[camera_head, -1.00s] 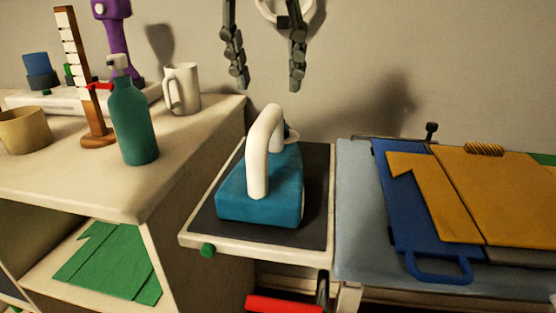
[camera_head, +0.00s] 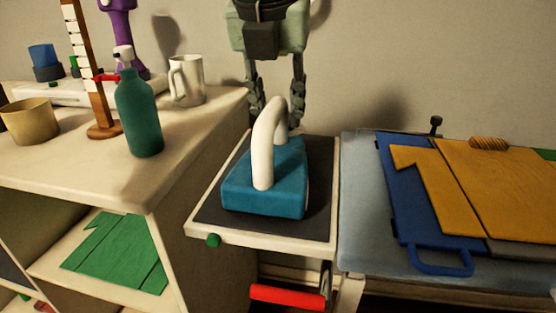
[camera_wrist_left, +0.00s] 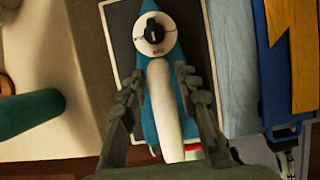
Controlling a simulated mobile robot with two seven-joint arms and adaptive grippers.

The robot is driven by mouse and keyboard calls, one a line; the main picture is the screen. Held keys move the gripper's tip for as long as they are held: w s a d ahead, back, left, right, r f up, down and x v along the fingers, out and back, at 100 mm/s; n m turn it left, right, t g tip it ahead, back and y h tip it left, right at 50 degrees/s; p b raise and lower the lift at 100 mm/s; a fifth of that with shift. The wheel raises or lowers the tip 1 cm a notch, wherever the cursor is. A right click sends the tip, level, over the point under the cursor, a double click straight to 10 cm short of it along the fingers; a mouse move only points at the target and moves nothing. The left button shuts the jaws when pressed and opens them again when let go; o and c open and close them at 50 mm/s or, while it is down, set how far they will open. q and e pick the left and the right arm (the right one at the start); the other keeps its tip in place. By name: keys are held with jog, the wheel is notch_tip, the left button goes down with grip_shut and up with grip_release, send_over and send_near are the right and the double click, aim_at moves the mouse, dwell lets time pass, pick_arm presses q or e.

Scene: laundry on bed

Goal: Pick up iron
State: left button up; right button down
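The blue iron (camera_head: 265,187) with a white arched handle (camera_head: 266,145) stands on a dark pad with a pale rim (camera_head: 319,221). My left gripper (camera_head: 277,118) is above and behind the iron, pointing down, with its fingers apart at the far end of the handle. In the left wrist view the open fingers (camera_wrist_left: 160,112) lie on either side of the iron's white handle (camera_wrist_left: 162,95), with its round dial (camera_wrist_left: 154,34) beyond them. I cannot tell whether the fingers touch the handle. My right gripper does not show.
A pale shelf unit stands at left, with a green bottle (camera_head: 140,115), a white mug (camera_head: 187,81) and a tan cup (camera_head: 30,122) on top. An ironing board (camera_head: 362,220) with folded yellow cloth (camera_head: 500,185) is at right. A red bar (camera_head: 287,295) hangs below the pad.

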pick_arm(q)
grip_shut()
jog(key=shift+r, duration=0.15)
